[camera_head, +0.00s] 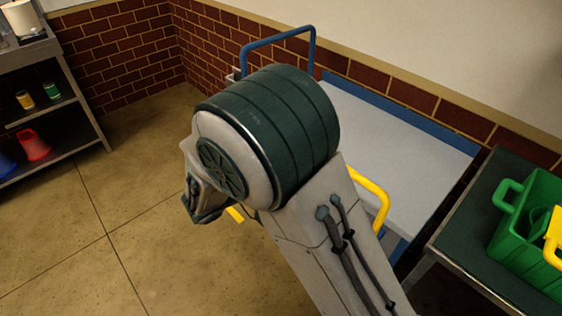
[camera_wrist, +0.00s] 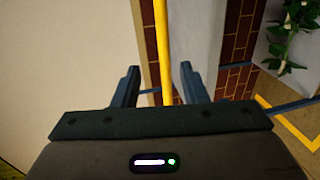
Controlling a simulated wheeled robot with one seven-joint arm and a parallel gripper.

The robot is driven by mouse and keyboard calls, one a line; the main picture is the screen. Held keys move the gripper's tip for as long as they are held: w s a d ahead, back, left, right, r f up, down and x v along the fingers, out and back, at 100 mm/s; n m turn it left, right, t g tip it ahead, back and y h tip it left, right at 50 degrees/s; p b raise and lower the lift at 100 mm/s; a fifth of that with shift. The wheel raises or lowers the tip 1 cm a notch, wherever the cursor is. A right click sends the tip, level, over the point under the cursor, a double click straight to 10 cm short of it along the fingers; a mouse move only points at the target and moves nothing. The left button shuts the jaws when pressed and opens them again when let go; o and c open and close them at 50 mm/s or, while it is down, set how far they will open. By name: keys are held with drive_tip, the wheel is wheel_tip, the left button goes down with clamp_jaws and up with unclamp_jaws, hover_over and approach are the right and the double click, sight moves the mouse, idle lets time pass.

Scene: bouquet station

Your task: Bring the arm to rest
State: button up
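My gripper (camera_wrist: 157,80) shows in the wrist view with its two dark fingers apart. No object is seen held between them. A yellow bar (camera_wrist: 163,45) runs upright in the gap between the fingers; I cannot tell how far beyond them it is. In the head view my raised, bent arm fills the middle of the picture. The arm hides most of my gripper there.
A grey-topped cart (camera_head: 400,150) with blue and yellow rails stands behind my arm. A dark table (camera_head: 470,225) with a green crate (camera_head: 532,240) is at right. Shelves (camera_head: 62,110) stand at left. Leaves with white flowers (camera_wrist: 290,35) show in the wrist view. Open floor lies left.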

drive_tip(key=s+d+r+m+g+y+p, duration=0.1)
drive_tip(key=s+d+r+m+g+p, duration=0.2)
drive_tip(key=d, duration=0.4)
drive_tip(key=s+d+r+m+g, duration=0.1)
drive_tip(key=s+d+r+g, duration=0.15)
drive_tip(key=d+g, duration=0.35)
drive_tip(key=s+d+r+m+y+p, duration=0.4)
drive_tip(key=s+r+y, duration=0.3)
drive_tip(key=s+y, duration=0.3)
drive_tip(key=shift+s+d+r+m+t+p, duration=0.3)
drive_tip(key=shift+s+d+r+m+p, duration=0.1)
drive_tip(key=shift+s+m+p, duration=0.2)
idle(0.7)
